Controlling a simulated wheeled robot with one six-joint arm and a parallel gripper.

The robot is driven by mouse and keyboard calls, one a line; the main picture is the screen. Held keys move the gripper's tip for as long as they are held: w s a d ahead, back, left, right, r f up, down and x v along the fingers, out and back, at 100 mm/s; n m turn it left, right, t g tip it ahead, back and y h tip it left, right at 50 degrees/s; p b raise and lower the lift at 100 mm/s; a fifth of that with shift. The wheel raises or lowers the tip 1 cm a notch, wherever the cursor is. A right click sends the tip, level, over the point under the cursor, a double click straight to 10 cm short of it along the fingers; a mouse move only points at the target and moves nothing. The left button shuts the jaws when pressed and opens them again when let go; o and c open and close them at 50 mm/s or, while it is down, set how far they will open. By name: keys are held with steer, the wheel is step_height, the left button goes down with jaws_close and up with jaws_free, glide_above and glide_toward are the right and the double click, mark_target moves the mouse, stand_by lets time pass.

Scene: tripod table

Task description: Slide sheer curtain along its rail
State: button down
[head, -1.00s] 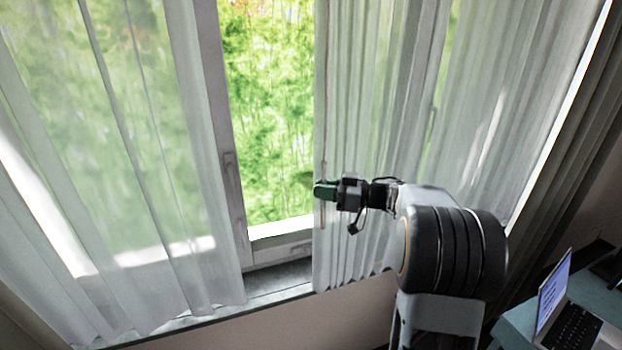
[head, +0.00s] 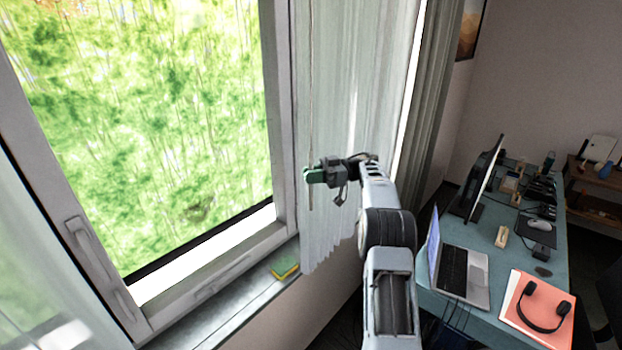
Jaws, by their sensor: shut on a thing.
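The right sheer curtain (head: 345,110) is white and translucent. It hangs in tight folds at the right side of the window, its left edge near the right window frame. A thin rod (head: 310,120) hangs along that left edge. My gripper (head: 314,176) is shut on the rod, about two thirds of the way down the visible curtain. The fingers hide the gripped part. Another sheer curtain (head: 30,255) shows at the lower left. The rail is out of view above.
The window (head: 150,120) between the curtains is uncovered. A green and yellow sponge-like block (head: 285,267) lies on the windowsill (head: 215,315). To the right, a desk (head: 470,235) holds a laptop (head: 460,275), a monitor (head: 482,180) and headphones (head: 543,306) on an orange folder. A darker drape (head: 432,110) hangs beyond.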

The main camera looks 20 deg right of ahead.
steer(key=shift+w+d, duration=0.3)
steer(key=shift+d, duration=0.25)
steer(key=shift+w+d, duration=0.3)
steer(key=shift+d, duration=0.35)
steer(key=c, duration=1.1)
jaws_free()
steer(key=shift+r, duration=0.1)
